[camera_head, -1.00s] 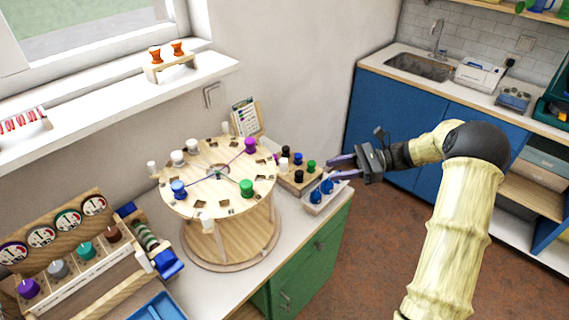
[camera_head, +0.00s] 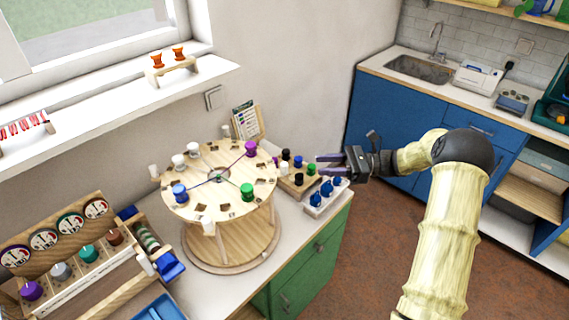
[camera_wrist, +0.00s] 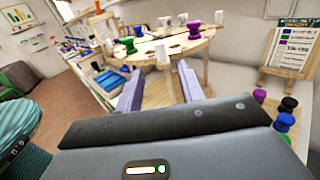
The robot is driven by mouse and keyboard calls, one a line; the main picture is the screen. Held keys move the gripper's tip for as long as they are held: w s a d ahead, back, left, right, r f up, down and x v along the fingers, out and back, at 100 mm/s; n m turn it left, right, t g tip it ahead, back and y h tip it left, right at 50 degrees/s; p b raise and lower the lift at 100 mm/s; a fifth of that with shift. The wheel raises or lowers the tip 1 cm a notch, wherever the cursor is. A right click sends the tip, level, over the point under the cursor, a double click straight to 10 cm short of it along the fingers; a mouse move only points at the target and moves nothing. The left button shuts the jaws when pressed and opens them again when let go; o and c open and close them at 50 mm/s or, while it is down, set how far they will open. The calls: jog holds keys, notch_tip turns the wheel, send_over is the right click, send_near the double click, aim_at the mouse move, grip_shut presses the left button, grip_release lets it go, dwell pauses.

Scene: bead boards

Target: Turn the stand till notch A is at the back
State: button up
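The stand (camera_head: 222,207) is a round two-tier wooden turntable on the counter. Its top carries a purple spool (camera_head: 251,148), a green spool (camera_head: 247,192), a blue spool (camera_head: 179,192) and white spools (camera_head: 193,149), with several white pegs round the rim. A purple thread runs across the top. Notch letters are too small to read, so I cannot tell which one is notch A. My gripper (camera_head: 327,164) is open and empty, right of the stand and apart from it. In the wrist view its two fingers (camera_wrist: 158,88) point toward the stand (camera_wrist: 160,48).
A wooden block with small spools (camera_head: 298,180) and a white rack of blue spools (camera_head: 325,196) stand between stand and gripper. An instruction card (camera_head: 246,121) stands behind. A spool rack with dials (camera_head: 80,262) and a blue tray (camera_head: 158,308) are at the left.

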aim_at(284, 163)
jog(key=a+p, duration=0.1)
jog(key=a, duration=0.3)
jog(key=a+p, duration=0.1)
jog(key=a, duration=0.7)
jog(key=shift+s+p, duration=0.35)
jog(key=shift+p, duration=0.05)
grip_shut()
